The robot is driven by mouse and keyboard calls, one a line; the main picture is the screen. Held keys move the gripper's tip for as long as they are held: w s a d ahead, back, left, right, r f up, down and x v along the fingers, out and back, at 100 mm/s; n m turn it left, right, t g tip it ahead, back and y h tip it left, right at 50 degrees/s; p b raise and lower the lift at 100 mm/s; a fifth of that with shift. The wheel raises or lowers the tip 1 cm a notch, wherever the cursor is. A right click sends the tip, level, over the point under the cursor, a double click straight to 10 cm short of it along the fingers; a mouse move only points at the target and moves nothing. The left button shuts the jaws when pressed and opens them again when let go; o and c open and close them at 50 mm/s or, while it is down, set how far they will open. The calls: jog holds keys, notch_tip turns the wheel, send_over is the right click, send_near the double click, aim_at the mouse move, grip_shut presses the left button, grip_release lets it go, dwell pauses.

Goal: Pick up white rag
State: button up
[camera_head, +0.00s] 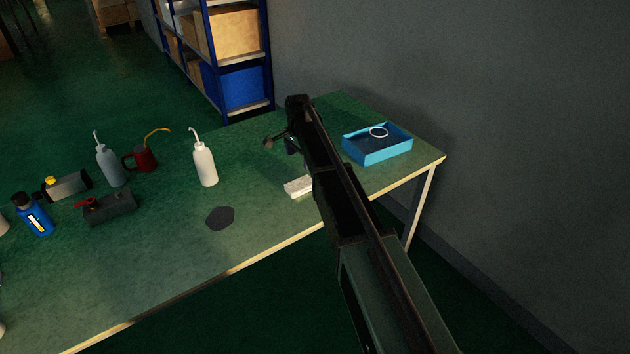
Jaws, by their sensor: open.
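The white rag (297,186) lies on the green bench top (265,225) near its front edge, as a small pale folded block. My arm passes just to its right and may hide part of it. My gripper (280,143) is at the far end of the arm, beyond the rag and slightly left of it in the picture. It looks small and dark, with its jaws open and nothing seen between them. Its height above the bench is hard to tell.
A blue tray (378,153) with a white ring stands right of my arm. A white squeeze bottle (205,163) and a dark flat patch (220,218) are to the left. Several bottles and cans stand further left. A grey wall runs behind the right side.

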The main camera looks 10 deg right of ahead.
aim_at(299, 184)
jog(key=shift+m, duration=0.3)
jog(key=f+b, duration=0.7)
jog(key=a+f+b, duration=0.1)
jog(key=f+b, duration=0.3)
jog(key=shift+s+f, duration=0.15)
jog(key=shift+s, duration=0.1)
jog(key=shift+r, duration=0.3)
jog(key=shift+c, duration=0.4)
jog(key=c, duration=0.9)
notch_tip(299, 184, up, 20)
jog(key=p, duration=2)
